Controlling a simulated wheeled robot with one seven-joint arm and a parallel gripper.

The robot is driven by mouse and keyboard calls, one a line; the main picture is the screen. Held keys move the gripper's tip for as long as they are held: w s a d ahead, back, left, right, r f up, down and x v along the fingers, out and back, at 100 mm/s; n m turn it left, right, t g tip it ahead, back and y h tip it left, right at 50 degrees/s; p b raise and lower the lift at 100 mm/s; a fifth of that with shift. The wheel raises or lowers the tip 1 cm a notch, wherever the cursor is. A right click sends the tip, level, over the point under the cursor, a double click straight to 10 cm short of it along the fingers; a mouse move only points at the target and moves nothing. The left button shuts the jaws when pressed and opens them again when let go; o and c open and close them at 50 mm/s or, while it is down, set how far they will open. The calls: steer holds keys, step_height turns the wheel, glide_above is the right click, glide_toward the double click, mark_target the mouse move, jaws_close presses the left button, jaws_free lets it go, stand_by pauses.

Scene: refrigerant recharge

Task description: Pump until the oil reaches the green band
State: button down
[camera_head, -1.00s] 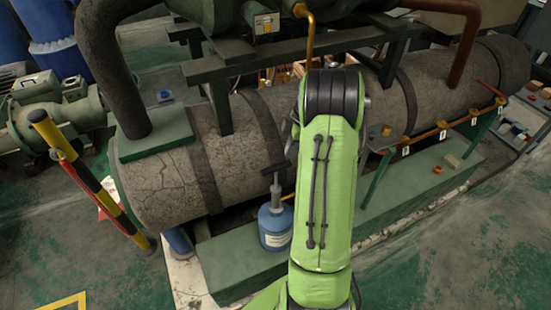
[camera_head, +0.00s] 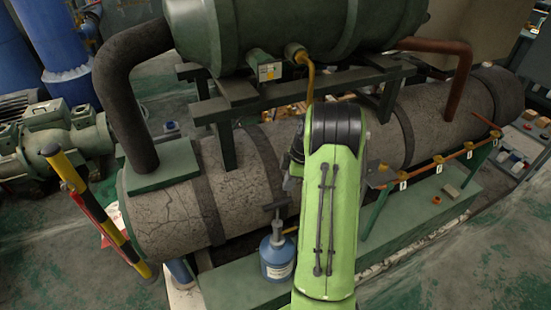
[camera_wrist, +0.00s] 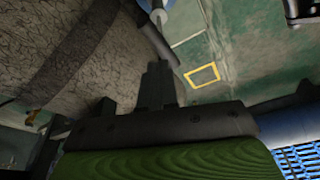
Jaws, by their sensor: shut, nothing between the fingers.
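A blue hand pump (camera_head: 277,258) with a pale label stands on the green base in the head view, left of my arm. Its dark T-handle (camera_head: 275,207) sticks up on a grey rod. A small box with a yellow and white label (camera_head: 269,71) sits on the upper green tank (camera_head: 360,30). I cannot make out an oil level or a green band.
A large cracked grey cylinder (camera_head: 160,205) lies behind the pump. A yellow-black post (camera_head: 95,210) stands at the left. An orange pipe rail (camera_head: 425,169) runs on the right. A yellow floor outline (camera_wrist: 203,75) lies on open floor in the wrist view.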

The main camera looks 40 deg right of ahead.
mark_target(279, 202)
steer(key=shift+a+r+p, duration=0.15)
steer(key=shift+r+p, duration=0.3)
steer(key=shift+p, duration=0.1)
steer(key=shift+w+f, duration=0.1)
steer(key=shift+f, duration=0.05)
steer(key=shift+b+x, duration=2.1)
steer(key=shift+x, duration=1.3)
